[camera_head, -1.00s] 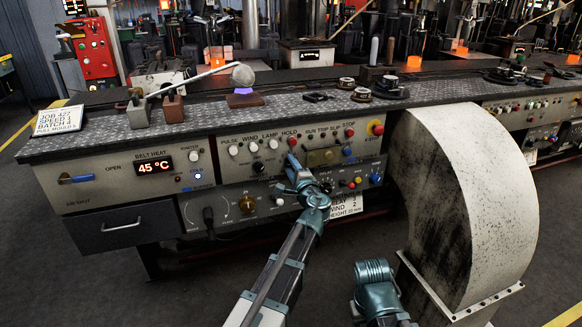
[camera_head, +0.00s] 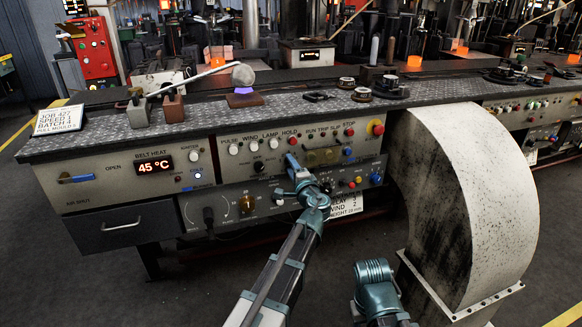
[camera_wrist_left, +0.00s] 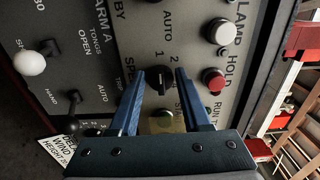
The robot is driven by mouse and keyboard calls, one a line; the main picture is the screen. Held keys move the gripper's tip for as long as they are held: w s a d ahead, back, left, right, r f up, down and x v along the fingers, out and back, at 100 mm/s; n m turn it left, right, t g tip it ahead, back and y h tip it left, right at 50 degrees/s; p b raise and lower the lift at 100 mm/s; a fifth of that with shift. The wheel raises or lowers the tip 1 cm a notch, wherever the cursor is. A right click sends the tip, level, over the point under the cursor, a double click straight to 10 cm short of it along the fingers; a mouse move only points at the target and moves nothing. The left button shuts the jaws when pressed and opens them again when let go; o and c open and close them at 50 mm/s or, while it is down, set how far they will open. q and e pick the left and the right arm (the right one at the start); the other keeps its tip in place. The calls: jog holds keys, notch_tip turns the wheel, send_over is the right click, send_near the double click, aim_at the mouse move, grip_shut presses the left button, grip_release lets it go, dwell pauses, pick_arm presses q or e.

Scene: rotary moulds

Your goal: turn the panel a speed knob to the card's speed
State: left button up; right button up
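The black speed knob (camera_wrist_left: 160,80) is on the grey panel, with a 1 and a 2 printed beside it in the left wrist view. My left gripper (camera_wrist_left: 162,75) is open, its two blue fingers on either side of the knob with gaps showing. I cannot tell whether the fingertips reach past its face. Its pointer direction is unclear. In the head view my left gripper (camera_head: 291,158) is at the panel (camera_head: 215,172) and hides the knob. The white job card (camera_head: 60,118) stands at the bench's left end; its speed line looks like 1, but is small. My right gripper is out of view.
White and red push buttons (camera_wrist_left: 214,80) lie close beside the knob. A white ball-topped lever (camera_wrist_left: 30,63) and a black one stick out of the lower panel. A big curved grey duct (camera_head: 450,200) stands right of the panel.

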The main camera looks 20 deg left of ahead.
pick_arm(q)
jog(key=o, duration=0.3)
jog(key=v, duration=1.4)
